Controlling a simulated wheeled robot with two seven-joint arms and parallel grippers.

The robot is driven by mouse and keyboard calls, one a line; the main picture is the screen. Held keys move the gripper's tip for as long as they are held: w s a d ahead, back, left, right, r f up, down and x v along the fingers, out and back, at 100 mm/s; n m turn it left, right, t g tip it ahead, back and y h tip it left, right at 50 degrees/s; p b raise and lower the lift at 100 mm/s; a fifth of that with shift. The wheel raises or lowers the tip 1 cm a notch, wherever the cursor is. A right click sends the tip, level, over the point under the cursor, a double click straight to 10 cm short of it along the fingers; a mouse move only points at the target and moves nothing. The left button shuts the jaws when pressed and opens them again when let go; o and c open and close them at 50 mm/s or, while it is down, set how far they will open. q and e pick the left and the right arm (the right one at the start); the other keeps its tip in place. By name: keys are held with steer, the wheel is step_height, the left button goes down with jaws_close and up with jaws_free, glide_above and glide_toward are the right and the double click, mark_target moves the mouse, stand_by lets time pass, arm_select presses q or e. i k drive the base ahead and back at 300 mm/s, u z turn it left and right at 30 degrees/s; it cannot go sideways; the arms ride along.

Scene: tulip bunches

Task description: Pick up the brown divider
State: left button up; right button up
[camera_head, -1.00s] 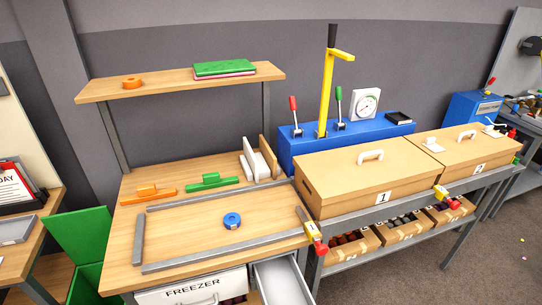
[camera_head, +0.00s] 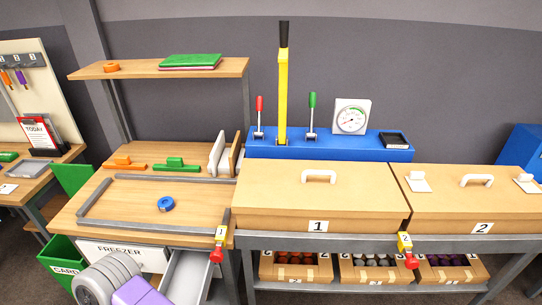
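The brown divider (camera_head: 236,153) stands upright at the back right corner of the wooden worktable (camera_head: 140,202), just left of the large box marked 1. White dividers (camera_head: 217,150) stand upright at its left and partly hide it. Neither of my grippers is in view. Only a grey and purple link of my arm shows at the bottom left, in front of the freezer drawer.
Box 1 (camera_head: 317,190) stands right of the dividers. An open drawer (camera_head: 187,275) juts out below. A shelf (camera_head: 130,68) hangs above.

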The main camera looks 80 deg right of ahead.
mark_target(233, 156)
steer(key=k, duration=0.2)
steer(key=z, duration=1)
